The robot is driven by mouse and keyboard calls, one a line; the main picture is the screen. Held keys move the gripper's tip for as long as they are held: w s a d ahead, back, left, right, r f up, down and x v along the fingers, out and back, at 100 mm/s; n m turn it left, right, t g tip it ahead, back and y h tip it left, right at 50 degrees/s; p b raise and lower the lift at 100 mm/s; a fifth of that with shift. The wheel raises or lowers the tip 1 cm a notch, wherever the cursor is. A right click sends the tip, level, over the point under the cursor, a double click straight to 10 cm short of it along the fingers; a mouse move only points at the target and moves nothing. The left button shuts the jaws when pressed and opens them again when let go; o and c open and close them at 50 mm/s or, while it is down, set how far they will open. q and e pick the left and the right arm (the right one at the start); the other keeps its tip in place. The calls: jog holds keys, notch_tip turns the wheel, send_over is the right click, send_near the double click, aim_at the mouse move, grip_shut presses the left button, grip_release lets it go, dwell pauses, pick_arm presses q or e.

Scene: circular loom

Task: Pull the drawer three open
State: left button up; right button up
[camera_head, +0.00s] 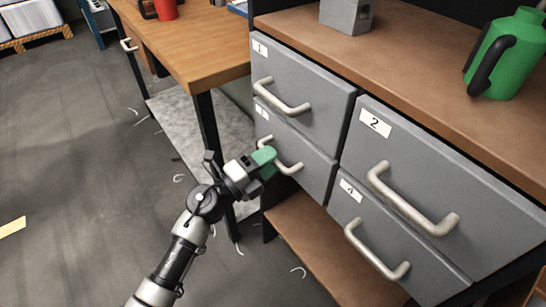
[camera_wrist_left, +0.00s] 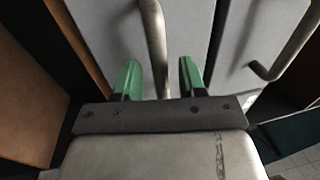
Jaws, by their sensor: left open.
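Drawer three (camera_head: 303,152) is the lower left grey drawer front, below drawer one (camera_head: 310,90); it looks shut, and its label is hard to read. Its pale bar handle (camera_head: 290,168) is partly hidden by my left gripper (camera_head: 266,160), whose green fingertips are at the handle. In the left wrist view, my left gripper (camera_wrist_left: 160,78) is open, with one green finger on each side of a metal handle (camera_wrist_left: 154,35). The handle runs between the fingers; I cannot tell whether they touch it. My right gripper is in neither view.
Drawer two (camera_head: 440,165) and drawer four (camera_head: 400,240) are to the right, with protruding handles. A green can (camera_head: 515,55) and a grey block (camera_head: 346,14) stand on the cabinet top (camera_head: 420,70). A wooden table (camera_head: 190,45) is on the left. The floor (camera_head: 80,170) is mostly open.

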pick_arm(q)
jog(key=shift+w+d+r, duration=0.15)
jog(key=shift+w+d, duration=0.25)
jog(key=shift+d, duration=0.15)
grip_shut()
